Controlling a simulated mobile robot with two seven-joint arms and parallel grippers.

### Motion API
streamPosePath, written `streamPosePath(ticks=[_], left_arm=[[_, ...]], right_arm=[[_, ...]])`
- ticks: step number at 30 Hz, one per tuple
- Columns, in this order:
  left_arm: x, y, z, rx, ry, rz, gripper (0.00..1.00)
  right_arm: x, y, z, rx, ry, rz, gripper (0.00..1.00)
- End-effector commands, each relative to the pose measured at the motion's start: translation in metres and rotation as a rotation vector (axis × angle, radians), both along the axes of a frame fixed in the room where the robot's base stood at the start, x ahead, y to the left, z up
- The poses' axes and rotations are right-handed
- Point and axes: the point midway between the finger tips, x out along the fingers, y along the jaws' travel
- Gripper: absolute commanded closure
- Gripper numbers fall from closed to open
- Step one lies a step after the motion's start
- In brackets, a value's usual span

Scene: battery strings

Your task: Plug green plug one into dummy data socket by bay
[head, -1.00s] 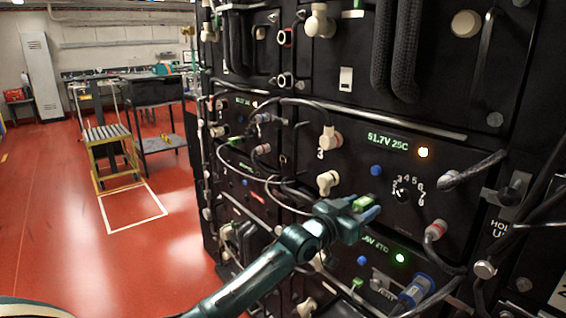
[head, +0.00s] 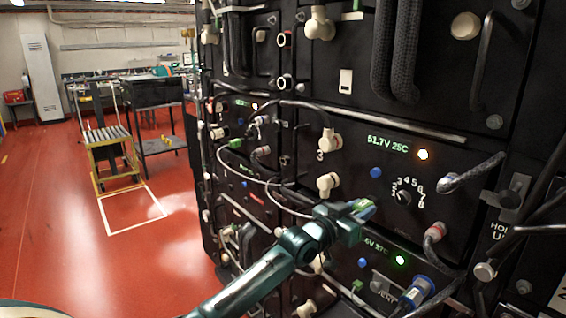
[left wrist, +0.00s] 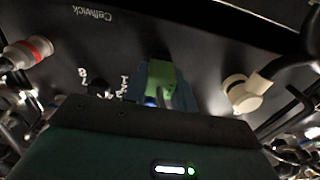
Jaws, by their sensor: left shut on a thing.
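My left gripper (head: 352,214) is in front of the battery rack in the head view, shut on a green plug (head: 364,207). The green plug also shows between the fingers in the left wrist view (left wrist: 161,76), with a pale cable at it. Another green connector (head: 236,143) is at the left of the rack. My right gripper is not in view.
Cream elbow connectors (head: 328,184), a blue connector (head: 417,291) and black cables stick out from the rack close to the gripper. A yellow step cart (head: 110,150) and a dark trolley (head: 157,120) stand at the left. The red floor (head: 60,230) there is clear.

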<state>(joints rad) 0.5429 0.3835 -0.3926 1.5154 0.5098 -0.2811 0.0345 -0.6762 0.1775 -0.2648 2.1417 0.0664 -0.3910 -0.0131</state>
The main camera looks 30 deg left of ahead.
Motion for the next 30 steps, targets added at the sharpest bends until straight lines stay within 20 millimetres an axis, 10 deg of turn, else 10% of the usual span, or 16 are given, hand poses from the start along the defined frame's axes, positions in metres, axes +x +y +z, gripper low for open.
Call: streamPosePath(ticks=[30], left_arm=[[-0.024,0.009,0.001,0.000,0.001,0.000,1.00]], right_arm=[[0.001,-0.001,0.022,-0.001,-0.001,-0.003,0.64]])
